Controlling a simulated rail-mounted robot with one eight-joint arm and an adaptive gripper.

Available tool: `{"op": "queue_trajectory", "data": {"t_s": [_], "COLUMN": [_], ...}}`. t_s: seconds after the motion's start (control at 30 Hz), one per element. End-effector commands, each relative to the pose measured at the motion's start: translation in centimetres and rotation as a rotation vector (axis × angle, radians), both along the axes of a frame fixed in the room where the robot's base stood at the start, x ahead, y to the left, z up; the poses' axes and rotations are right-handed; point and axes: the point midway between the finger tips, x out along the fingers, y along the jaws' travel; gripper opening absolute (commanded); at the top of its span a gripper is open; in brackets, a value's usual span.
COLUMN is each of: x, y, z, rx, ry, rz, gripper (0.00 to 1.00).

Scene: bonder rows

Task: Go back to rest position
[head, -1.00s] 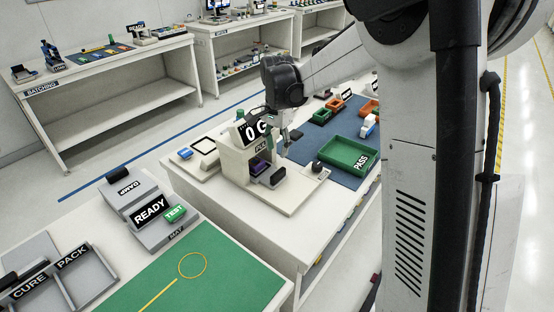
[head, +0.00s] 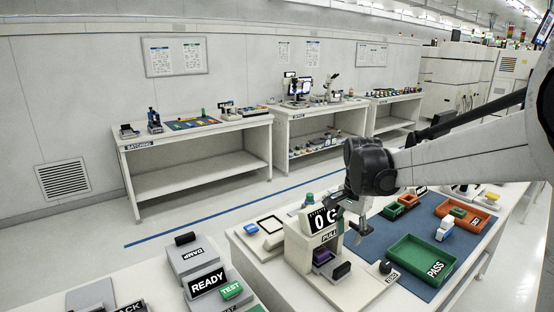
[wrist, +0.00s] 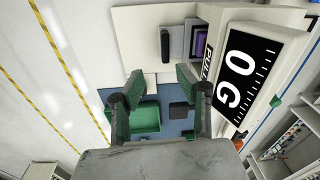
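My gripper (head: 362,217) hangs from the arm above the bench, just right of the white pull tester (head: 299,244). In the wrist view my gripper (wrist: 160,82) has its two fingers well apart with nothing held between them. The tester's display (wrist: 247,72) reads "0 G" and stands right of the fingers in that view. A purple piece (head: 322,256) sits in the tester's opening, with a black block (head: 341,271) in front of it. In the wrist view the purple piece (wrist: 200,42) is partly hidden by the tester.
A green PASS tray (head: 408,275) and an orange tray (head: 466,222) lie on the blue mat (head: 385,240). Nearer left are the READY fixture (head: 195,262) and a green TEST block (head: 231,290). Benches (head: 200,160) line the back wall. Open floor lies between the rows.

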Motion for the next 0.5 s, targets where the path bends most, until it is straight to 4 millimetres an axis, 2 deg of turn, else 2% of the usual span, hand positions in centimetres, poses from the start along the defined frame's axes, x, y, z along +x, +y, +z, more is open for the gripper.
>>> {"op": "queue_trajectory", "data": {"t_s": [0.03,0.2,0.5], "x": [-1.4,-5.0,-11.6], "y": [0.1,0.4,0.9], "z": [1.0,3.4,6.0], "rx": [-0.004,-0.02,-0.066], "ry": [-0.02,-0.092,-0.215], "rz": [0.031,0.143,0.337], "gripper": [0.33,0.33,0.33]}}
